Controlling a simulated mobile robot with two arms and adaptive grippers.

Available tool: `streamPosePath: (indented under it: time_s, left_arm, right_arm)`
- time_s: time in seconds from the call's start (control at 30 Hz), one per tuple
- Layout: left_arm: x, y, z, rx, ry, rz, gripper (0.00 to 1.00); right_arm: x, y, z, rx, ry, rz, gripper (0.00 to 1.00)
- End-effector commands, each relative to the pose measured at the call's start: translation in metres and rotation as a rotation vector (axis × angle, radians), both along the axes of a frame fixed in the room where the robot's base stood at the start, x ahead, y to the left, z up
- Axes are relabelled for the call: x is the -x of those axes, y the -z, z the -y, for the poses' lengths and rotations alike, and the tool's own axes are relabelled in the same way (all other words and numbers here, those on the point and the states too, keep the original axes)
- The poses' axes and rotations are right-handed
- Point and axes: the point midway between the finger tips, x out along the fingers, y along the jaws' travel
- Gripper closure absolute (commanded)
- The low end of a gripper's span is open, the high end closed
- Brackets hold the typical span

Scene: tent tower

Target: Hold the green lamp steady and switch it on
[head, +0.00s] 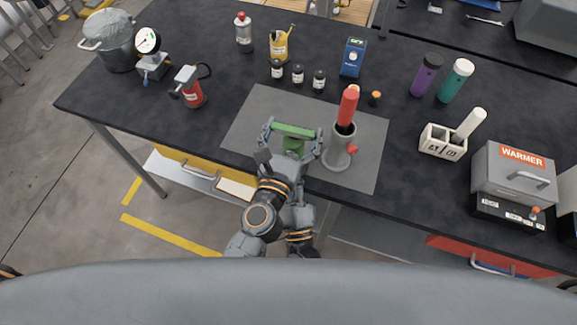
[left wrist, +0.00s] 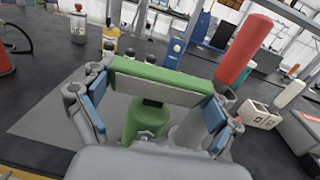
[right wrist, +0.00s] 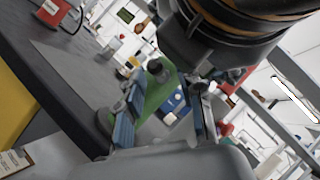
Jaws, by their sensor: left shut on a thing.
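The green lamp (head: 293,145) stands on the grey mat, with a wide green bar across its top and a green body below. My left gripper (head: 293,131) is shut across the bar; in the left wrist view the green bar (left wrist: 160,75) spans between its blue pads. My right gripper (right wrist: 165,83) is low and close behind the left one, largely hidden in the head view. In the right wrist view its pads are apart on either side of the green lamp (right wrist: 157,92), with a gap at the right pad. The lamp's switch cannot be made out.
A grey holder (head: 338,155) with a red cylinder (head: 348,104) stands close right of the lamp. The grey mat (head: 250,115) is clear at left.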

Motion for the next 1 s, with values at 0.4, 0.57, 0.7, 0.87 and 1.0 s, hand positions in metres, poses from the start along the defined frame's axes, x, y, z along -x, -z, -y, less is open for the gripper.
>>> streamPosePath:
  time_s: [0.4,0.57,0.7,0.87,1.0]
  left_arm:
    - [0.000,0.000,0.000,0.000,0.000,-0.001,0.58]
    - [0.000,0.000,0.000,0.000,0.000,0.000,0.58]
    - [0.000,0.000,0.000,0.000,0.000,0.000,0.58]
    - [0.000,0.000,0.000,0.000,0.000,0.000,0.58]
    - [0.000,0.000,0.000,0.000,0.000,0.000,0.58]
  right_arm:
    - [0.000,0.000,0.000,0.000,0.000,0.000,1.00]
    - [0.000,0.000,0.002,0.001,-0.019,0.001,1.00]
    - [0.000,0.000,0.004,0.003,-0.070,0.004,1.00]
    - [0.000,0.000,0.008,0.004,-0.173,0.005,1.00]
    - [-0.001,-0.001,0.012,0.005,-0.288,0.006,1.00]
